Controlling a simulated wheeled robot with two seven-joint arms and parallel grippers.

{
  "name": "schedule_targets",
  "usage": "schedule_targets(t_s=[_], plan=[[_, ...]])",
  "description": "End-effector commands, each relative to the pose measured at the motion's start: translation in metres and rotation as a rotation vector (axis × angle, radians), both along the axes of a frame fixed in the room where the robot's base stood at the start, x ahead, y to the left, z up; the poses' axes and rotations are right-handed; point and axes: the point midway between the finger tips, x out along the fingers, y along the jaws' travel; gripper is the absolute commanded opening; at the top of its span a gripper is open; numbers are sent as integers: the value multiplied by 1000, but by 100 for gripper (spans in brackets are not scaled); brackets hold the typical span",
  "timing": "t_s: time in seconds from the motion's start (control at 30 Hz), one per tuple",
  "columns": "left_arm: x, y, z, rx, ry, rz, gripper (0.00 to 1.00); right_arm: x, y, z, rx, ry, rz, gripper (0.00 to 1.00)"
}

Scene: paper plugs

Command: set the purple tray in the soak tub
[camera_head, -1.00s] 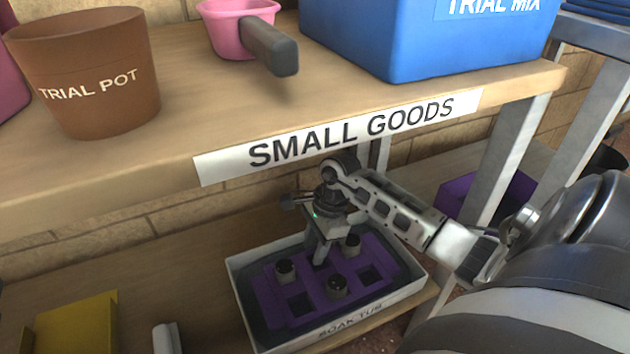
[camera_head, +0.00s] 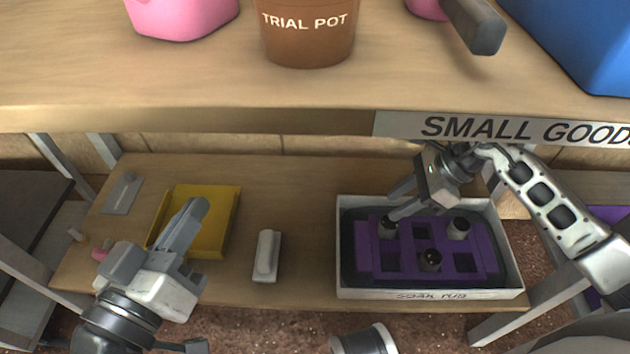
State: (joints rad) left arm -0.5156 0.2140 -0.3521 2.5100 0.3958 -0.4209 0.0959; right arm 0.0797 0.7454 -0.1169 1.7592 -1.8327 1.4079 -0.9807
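The purple tray (camera_head: 391,262) lies inside the white-rimmed soak tub (camera_head: 513,252), within its walls. It has square holes, and several dark-topped grey plugs stand in some of them. My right gripper (camera_head: 392,206) is over the tray's back left part, its two fingers apart. The lower fingertip is close to the back left plug (camera_head: 387,229); I cannot tell if they touch. My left gripper (camera_head: 199,207) is at the left, in front of the yellow tray (camera_head: 213,238), and appears empty. Its fingers overlap from this angle, so their opening is unclear.
The upper shelf, marked SMALL GOODS, holds a trial pot (camera_head: 305,35), a pink container (camera_head: 182,15) and a blue bin (camera_head: 585,45) above the arms. A whitish block (camera_head: 267,255) lies on the lower shelf between the yellow tray and the tub. Shelf legs stand at both sides.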

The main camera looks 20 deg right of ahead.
Motion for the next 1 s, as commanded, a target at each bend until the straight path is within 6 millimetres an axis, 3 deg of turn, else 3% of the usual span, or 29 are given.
schedule_targets(t_s=[0.03, 0.1, 0.2, 0.23, 0.33, 0.43, 0.53, 0.67, 0.7, 0.83, 1.0], plan=[[0, 0, 0, 0, -1, 0, 0, -5, 41, 11, 168, 0, -33, 35], [0, 0, 0, 0, -1, 0, 0, -12, 93, 39, 440, 33, -116, 35], [0, 0, 0, 0, -1, 0, 0, -22, 149, 96, 862, 164, -269, 35], [0, 0, 0, 0, -1, 0, 0, -24, 159, 113, 985, 224, -321, 35], [0, 0, 0, 1, -3, 1, 0, -27, 174, 166, 1373, 480, -504, 35], [0, 0, 1, 1, -3, 1, 0, -25, 169, 199, 1710, 828, -702, 35], [0, 0, 1, 1, -3, 1, 0, -22, 159, 208, 1968, 1265, -906, 35], [0, 0, 1, 1, -3, 1, 0, -27, 160, 195, 2117, 1918, -1150, 35], [0, 0, 1, 1, -3, 1, 0, -32, 164, 189, -2006, -2005, 1150, 35], [0, 0, 1, 0, -3, 0, 0, -51, 184, 177, -1516, -2003, 1036, 35], [0, 0, 1, 0, -3, 0, 0, -66, 199, 173, -1235, -1987, 972, 35]])
